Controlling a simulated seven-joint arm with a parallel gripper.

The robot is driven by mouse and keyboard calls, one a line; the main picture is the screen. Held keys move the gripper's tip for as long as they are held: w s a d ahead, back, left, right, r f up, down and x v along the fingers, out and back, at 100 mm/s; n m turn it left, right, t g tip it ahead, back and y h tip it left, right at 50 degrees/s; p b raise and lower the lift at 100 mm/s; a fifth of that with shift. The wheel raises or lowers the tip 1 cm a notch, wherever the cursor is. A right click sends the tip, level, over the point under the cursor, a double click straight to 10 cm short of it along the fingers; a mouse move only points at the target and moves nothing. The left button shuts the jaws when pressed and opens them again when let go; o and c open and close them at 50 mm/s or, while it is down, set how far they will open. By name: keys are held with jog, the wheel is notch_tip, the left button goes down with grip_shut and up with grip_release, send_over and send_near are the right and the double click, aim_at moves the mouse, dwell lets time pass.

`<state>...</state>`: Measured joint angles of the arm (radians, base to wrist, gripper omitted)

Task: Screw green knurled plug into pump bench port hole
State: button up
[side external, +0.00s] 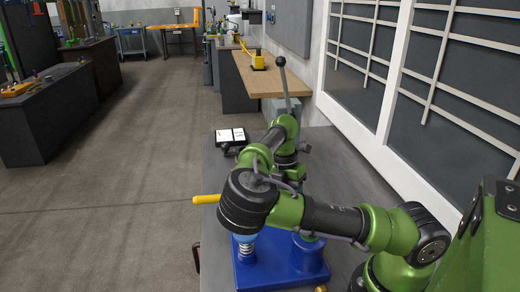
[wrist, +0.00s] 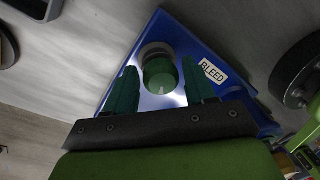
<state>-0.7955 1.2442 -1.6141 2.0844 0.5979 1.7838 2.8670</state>
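In the wrist view the green plug (wrist: 160,76) stands at a grey metal port collar (wrist: 155,49) on the blue pump bench (wrist: 189,42). How deep it sits in the hole cannot be told. A white BLEED label (wrist: 213,71) is just right of it. My gripper (wrist: 159,66) has its two dark green fingers on either side of the plug, with a gap visible on both sides. In the side external view the blue bench (side external: 279,270) is below my arm. The plug and my fingers are hidden or not distinguishable there.
A grey worktop (side external: 222,163) carries a black device with white panels (side external: 230,137) behind the bench. A yellow handle (side external: 207,199) sticks out left of my arm. A dark round part (wrist: 298,72) is at the right in the wrist view.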

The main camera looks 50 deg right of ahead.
jog(key=shift+n, duration=1.8)
jog(key=shift+a, duration=0.1)
jog(key=shift+n+h, duration=0.4)
jog(key=shift+n, duration=1.1)
jog(key=shift+n, duration=1)
jog(key=shift+n+t, duration=0.3)
jog(key=shift+n, duration=0.6)
jog(key=shift+a, duration=0.1)
